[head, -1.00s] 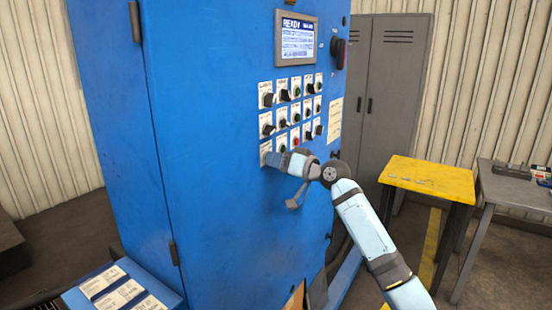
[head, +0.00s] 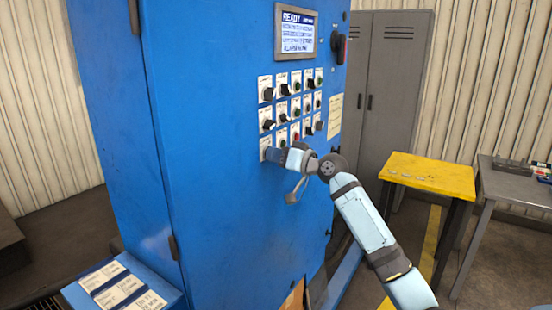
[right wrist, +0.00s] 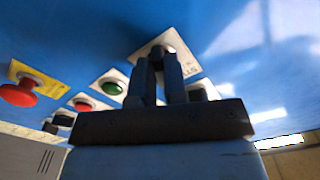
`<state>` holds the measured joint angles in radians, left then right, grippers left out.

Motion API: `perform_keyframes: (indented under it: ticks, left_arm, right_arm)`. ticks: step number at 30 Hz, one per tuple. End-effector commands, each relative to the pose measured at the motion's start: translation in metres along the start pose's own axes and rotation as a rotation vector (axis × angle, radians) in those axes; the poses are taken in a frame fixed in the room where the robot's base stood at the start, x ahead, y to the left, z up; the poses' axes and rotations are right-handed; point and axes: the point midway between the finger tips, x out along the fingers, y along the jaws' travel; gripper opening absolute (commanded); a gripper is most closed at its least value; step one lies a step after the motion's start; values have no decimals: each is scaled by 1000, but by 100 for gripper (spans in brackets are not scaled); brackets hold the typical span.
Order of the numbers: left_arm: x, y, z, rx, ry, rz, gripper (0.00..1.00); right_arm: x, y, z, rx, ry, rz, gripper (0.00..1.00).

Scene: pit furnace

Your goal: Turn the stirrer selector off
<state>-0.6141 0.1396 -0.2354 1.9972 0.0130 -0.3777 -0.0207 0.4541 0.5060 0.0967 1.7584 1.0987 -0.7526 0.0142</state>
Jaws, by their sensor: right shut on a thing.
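The blue cabinet's panel carries rows of selectors and buttons on white plates. My right gripper (head: 270,155) is at the lowest-left control, whose white plate (head: 265,143) shows just above the fingers. In the right wrist view, my right gripper (right wrist: 161,75) is shut on a selector knob (right wrist: 157,54). Its white plate (right wrist: 188,62) has partly hidden lettering that seems to begin with "ST". The fingers cover most of the knob, so its pointing direction cannot be told. My left gripper is not in view.
A display (head: 296,33) reading "READY" is above the panel. A yellow-topped table (head: 430,175) and a grey locker (head: 385,85) stand to the right.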

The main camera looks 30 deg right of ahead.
Motion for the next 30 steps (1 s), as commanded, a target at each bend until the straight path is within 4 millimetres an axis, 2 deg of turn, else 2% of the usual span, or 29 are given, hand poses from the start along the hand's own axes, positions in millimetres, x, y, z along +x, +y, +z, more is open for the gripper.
perform_keyframes:
  ticks: [12,30]
  left_arm:
    - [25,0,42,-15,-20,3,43]
    - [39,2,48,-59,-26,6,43]
  right_arm:
    - [-1,3,4,-335,-1,1,0]
    - [0,2,1,-841,-2,0,0]
